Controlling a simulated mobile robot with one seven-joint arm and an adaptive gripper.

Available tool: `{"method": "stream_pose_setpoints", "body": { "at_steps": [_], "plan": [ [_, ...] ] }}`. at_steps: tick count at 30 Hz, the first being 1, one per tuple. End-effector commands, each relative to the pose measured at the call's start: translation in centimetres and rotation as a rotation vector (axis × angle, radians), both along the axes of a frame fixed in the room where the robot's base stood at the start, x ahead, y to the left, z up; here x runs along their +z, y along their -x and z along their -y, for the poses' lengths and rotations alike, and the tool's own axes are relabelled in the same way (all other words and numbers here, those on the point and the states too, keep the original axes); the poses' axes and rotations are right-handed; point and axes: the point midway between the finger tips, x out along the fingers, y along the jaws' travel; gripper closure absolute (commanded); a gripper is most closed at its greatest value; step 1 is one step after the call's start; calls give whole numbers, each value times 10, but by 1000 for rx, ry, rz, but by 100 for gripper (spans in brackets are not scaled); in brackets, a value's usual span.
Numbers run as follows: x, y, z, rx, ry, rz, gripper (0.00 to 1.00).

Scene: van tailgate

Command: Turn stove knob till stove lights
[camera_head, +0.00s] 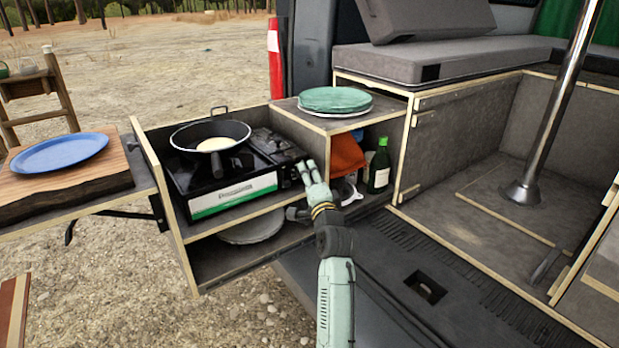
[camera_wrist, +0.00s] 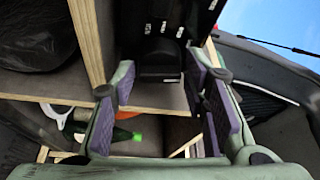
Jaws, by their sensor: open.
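The black camping stove (camera_head: 232,175) with a white and green front label sits in the pull-out wooden kitchen box. A black pan (camera_head: 210,137) with something pale in it stands on its burner; no flame shows. My gripper (camera_head: 308,172) is at the right end of the stove's front, fingers pointing at it. In the wrist view my gripper (camera_wrist: 165,92) has its purple-padded fingers wide apart. A dark knob (camera_wrist: 160,58) on the black panel with white marks shows between and beyond the fingertips, apart from the pads. In the head view the knob cannot be made out.
Teal plates (camera_head: 335,99) lie on the box top to the right. A green bottle (camera_head: 379,167) and an orange cloth (camera_head: 346,154) stand in the compartment below, close to my gripper. A wooden shelf edge runs under the stove. A metal post (camera_head: 553,105) stands at right.

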Motion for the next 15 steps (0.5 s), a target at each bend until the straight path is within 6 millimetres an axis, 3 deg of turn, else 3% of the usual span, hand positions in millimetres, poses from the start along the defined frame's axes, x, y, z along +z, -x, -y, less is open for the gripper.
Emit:
{"method": "stream_pose_setpoints", "body": {
  "at_steps": [4, 15],
  "plan": [
    [0, 0, 0, 0, 0, 0, 59],
    [0, 0, 0, 0, 0, -1, 84]
  ]
}}
